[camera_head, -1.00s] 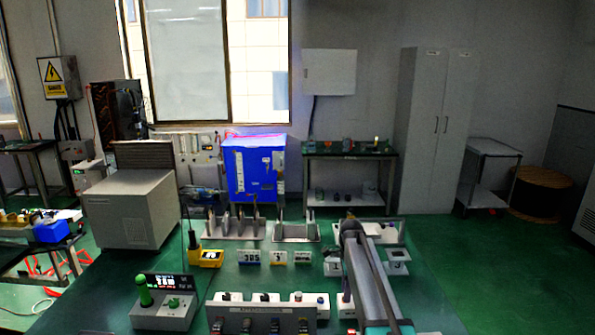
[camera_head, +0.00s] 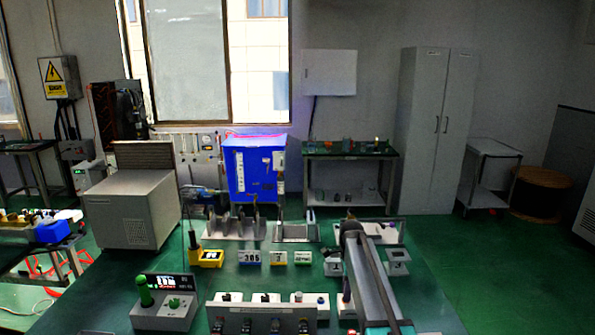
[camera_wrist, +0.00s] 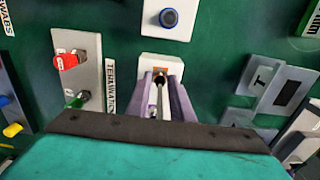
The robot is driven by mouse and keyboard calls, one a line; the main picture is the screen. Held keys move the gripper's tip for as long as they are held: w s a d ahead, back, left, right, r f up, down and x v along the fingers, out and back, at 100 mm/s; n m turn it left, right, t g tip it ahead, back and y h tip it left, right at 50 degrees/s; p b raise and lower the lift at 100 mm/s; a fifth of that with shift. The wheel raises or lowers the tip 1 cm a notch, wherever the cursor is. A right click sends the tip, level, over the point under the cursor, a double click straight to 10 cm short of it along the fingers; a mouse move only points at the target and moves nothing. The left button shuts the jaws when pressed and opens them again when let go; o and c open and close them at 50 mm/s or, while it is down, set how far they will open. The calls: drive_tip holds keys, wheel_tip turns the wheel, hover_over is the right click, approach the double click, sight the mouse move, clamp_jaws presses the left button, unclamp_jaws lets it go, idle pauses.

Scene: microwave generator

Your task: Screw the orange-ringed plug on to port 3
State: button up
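In the wrist view, the two purple fingers of my gripper (camera_wrist: 162,84) reach down at a white block (camera_wrist: 178,66). An orange part with a dark round centre, probably the orange-ringed plug (camera_wrist: 160,72), shows between the fingertips. The fingers stand apart on either side of it; I cannot tell whether they touch it. In the head view my arm hides the gripper and the plug.
A white block with a blue knob (camera_wrist: 169,18) stands beyond the gripper in the wrist view. A grey plate with red (camera_wrist: 67,61) and green plugs is on the left, a grey device (camera_wrist: 275,88) on the right. A console with a green handle (camera_head: 145,290) stands front left.

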drive_tip(key=shift+r, duration=0.2)
clamp_jaws()
drive_tip(key=shift+r, duration=0.35)
drive_tip(key=shift+r+p, duration=1.45)
drive_tip(key=shift+r, duration=1.05)
drive_tip(key=shift+d, duration=0.1)
drive_tip(key=shift+s+d+f, duration=0.15)
drive_tip(key=shift+s+d, duration=0.7)
drive_tip(key=shift+d, duration=0.05)
drive_tip(key=shift+s+d+f, duration=0.1)
drive_tip(key=shift+s+d, duration=0.75)
drive_tip(key=shift+s+d+f, duration=0.2)
drive_tip(key=shift+s+d, duration=1.45)
drive_tip(key=shift+d, duration=0.2)
drive_tip(key=shift+s+d, duration=0.1)
drive_tip(key=shift+s, duration=0.05)
drive_tip(key=shift+s+d+f, duration=0.2)
drive_tip(key=shift+s+d, duration=1.35)
drive_tip(key=shift+d, duration=0.2)
